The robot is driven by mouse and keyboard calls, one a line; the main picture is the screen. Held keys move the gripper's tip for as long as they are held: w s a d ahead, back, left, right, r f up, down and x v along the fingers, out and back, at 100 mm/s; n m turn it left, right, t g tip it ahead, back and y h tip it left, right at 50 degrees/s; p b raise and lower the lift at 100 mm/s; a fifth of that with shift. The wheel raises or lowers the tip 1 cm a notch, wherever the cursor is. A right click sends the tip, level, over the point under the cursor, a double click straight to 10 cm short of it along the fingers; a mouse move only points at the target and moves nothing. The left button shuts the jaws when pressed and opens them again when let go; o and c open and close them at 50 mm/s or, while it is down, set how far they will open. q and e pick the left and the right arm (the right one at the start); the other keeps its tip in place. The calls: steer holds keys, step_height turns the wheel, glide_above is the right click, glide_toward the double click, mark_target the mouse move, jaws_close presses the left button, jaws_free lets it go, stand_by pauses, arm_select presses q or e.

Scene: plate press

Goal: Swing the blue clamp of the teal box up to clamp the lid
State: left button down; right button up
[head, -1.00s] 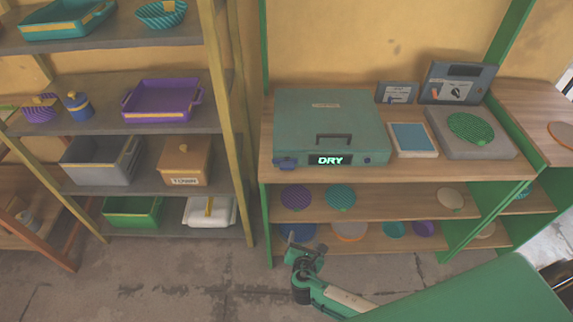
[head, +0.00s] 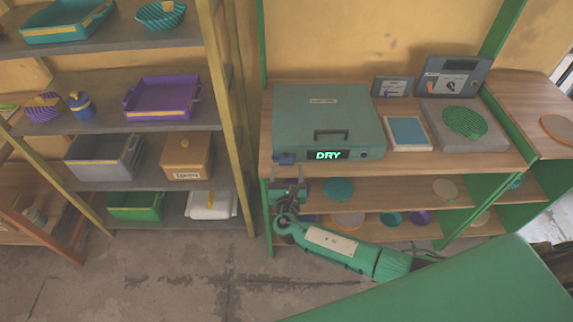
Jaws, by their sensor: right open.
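The teal box (head: 330,112) stands on the wooden table at the back, its lid down and its front display reading DRY. The blue clamp (head: 285,158) is at the box's lower left front corner and sticks out to the left, low down. My right gripper (head: 289,183) is open just below and in front of the clamp, apart from it as far as I can tell. The gripper is small in the view, and its arm comes in from the lower right. My left gripper is not in view.
A white-framed blue pad (head: 409,132) and a grey unit with a green disc (head: 464,122) stand right of the box. A shelf below the tabletop holds several round plates, such as a teal one (head: 339,189). A rack (head: 232,130) with trays and boxes stands left.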

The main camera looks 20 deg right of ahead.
mark_target(283, 160)
steer(key=shift+x, duration=1.1)
steer(key=shift+w, duration=0.1)
